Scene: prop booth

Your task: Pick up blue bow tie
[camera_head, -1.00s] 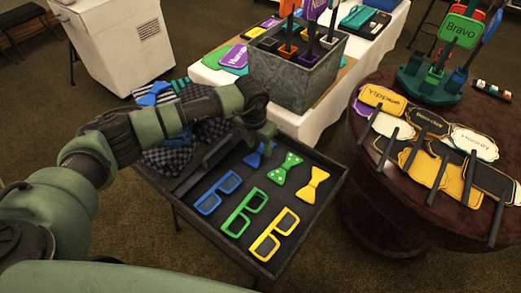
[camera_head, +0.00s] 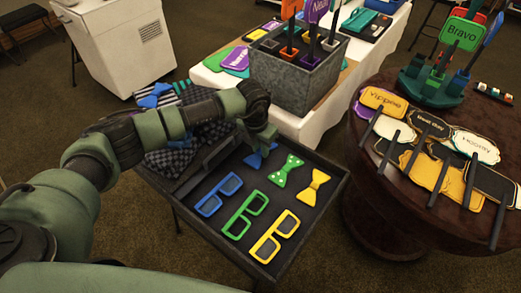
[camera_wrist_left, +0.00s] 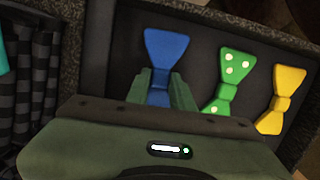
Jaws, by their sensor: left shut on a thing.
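The blue bow tie (camera_head: 258,156) lies in the back row of the dark tray (camera_head: 330,205), left of a green bow tie with pale dots (camera_head: 286,171) and a yellow bow tie (camera_head: 314,187). My left gripper (camera_head: 262,140) is over it and hides part of it. In the left wrist view the blue bow tie (camera_wrist_left: 166,52) sits between the fingers of my left gripper (camera_wrist_left: 160,92), which is shut on its middle. It looks at tray level; whether it is lifted is unclear. My right gripper is not in view.
Blue (camera_head: 219,194), green (camera_head: 245,214) and yellow glasses (camera_head: 275,237) lie in the tray's front row. Checkered cloth (camera_head: 168,163) fills its left part. A grey bin (camera_head: 290,85) of signs stands behind. A round table (camera_head: 385,215) with signs is at right.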

